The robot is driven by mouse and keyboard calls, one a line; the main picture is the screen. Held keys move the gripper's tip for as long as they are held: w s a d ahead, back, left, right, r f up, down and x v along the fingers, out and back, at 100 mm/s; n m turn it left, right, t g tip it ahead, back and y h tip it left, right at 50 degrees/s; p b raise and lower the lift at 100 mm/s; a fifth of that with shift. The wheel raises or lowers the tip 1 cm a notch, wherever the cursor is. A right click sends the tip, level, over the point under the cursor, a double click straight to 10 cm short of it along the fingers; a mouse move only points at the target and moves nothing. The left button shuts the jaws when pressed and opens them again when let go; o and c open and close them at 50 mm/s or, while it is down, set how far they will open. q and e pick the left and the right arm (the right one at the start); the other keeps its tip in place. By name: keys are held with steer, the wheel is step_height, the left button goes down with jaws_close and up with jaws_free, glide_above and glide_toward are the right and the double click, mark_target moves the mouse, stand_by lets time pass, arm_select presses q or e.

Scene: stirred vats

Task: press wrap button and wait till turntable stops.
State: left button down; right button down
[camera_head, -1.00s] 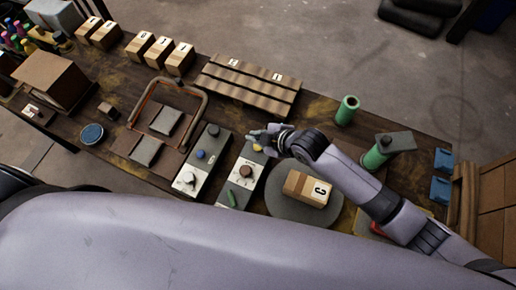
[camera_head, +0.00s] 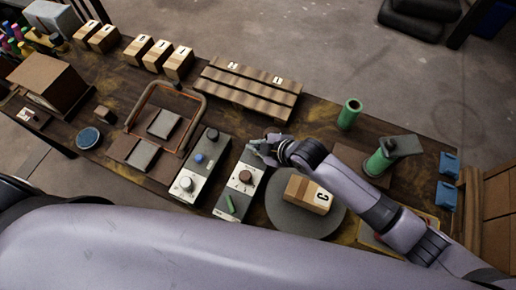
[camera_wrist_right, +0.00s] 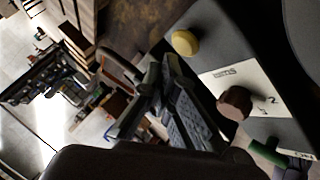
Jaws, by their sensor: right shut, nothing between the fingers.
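The control box (camera_head: 232,198) beside the turntable carries a brown knob (camera_head: 246,177) and a green switch (camera_head: 231,204). In the right wrist view its yellow button (camera_wrist_right: 185,43) shows above the brown knob (camera_wrist_right: 236,103); the printed labels are too small to read surely. In the head view my right gripper (camera_head: 258,150) hides the button. The right gripper (camera_wrist_right: 165,85) is shut and empty, at the box's far end. In the wrist view the button appears apart from the fingers. The grey turntable (camera_head: 283,217) bears a cardboard box (camera_head: 306,195) marked C. My left gripper is out of view.
A second control box (camera_head: 201,170) with a blue button stands left of the first. A bent-pipe frame (camera_head: 140,100) is further left. A slatted pallet (camera_head: 245,95) lies behind.

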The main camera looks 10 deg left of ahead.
steer(key=shift+f, duration=0.1)
stand_by(0.7)
steer(key=shift+f, duration=0.35)
steer(key=shift+f+b, duration=0.65)
stand_by(0.7)
steer(key=shift+r, duration=0.1)
steer(key=shift+r+p, duration=1)
steer(key=shift+p, duration=0.05)
